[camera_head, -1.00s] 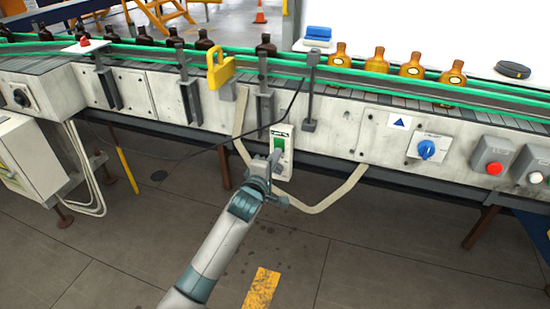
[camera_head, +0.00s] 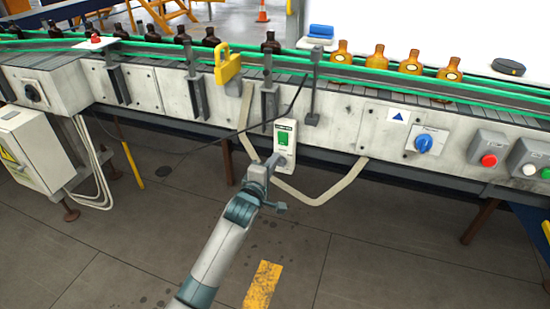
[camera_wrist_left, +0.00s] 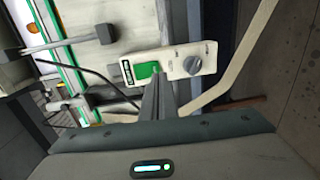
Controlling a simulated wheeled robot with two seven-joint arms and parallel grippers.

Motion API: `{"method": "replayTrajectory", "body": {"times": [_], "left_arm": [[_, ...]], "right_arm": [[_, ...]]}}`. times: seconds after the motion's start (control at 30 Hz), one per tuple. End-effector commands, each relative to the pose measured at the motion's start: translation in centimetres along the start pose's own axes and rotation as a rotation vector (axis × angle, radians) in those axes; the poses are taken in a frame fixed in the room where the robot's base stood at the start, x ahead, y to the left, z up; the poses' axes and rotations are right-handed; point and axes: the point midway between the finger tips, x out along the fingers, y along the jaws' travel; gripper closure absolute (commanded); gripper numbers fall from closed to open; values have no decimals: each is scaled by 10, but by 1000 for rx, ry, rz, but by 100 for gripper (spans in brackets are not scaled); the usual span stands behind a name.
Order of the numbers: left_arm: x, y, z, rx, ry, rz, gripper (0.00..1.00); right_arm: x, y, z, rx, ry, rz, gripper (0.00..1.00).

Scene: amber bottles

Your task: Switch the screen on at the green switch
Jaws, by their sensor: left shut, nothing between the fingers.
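The green switch (camera_head: 284,139) is on an upright white plate (camera_head: 291,157) on the conveyor's front side, with a label above it and a grey round knob below it. My left gripper (camera_head: 275,158) is shut and empty, its tip just below and left of the green switch in the head view. In the left wrist view the shut fingers (camera_wrist_left: 157,88) reach up to the edge of the green switch (camera_wrist_left: 147,71); whether they touch it I cannot tell. The grey knob (camera_wrist_left: 192,66) shows beside it. No screen is clearly identifiable. My right gripper is not in view.
A yellow padlock-shaped piece (camera_head: 228,67) and a black cable are left of the plate. A blue knob (camera_head: 424,143) and a red button (camera_head: 489,160) are to the right. Amber bottles (camera_head: 410,62) stand on the conveyor. The floor in front is mostly clear.

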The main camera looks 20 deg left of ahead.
Motion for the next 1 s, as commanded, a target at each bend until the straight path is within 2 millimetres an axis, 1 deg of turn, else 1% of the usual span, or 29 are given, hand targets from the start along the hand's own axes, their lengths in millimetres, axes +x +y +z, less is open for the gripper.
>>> {"method": "replayTrajectory", "body": {"times": [0.2,0.3,0.5,0.6,0.77,1.0], "left_arm": [[-21,-5,0,-1,0,0,100],[-33,-8,0,-2,0,-1,100],[-62,-14,0,-2,1,-1,100],[-74,-16,0,-1,0,-1,100],[-83,-18,0,-1,0,0,100],[-85,-18,0,0,0,0,100]], "right_arm": [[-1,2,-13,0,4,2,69],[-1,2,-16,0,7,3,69],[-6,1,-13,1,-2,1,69],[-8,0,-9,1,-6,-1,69],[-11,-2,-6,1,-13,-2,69],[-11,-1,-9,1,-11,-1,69]]}}
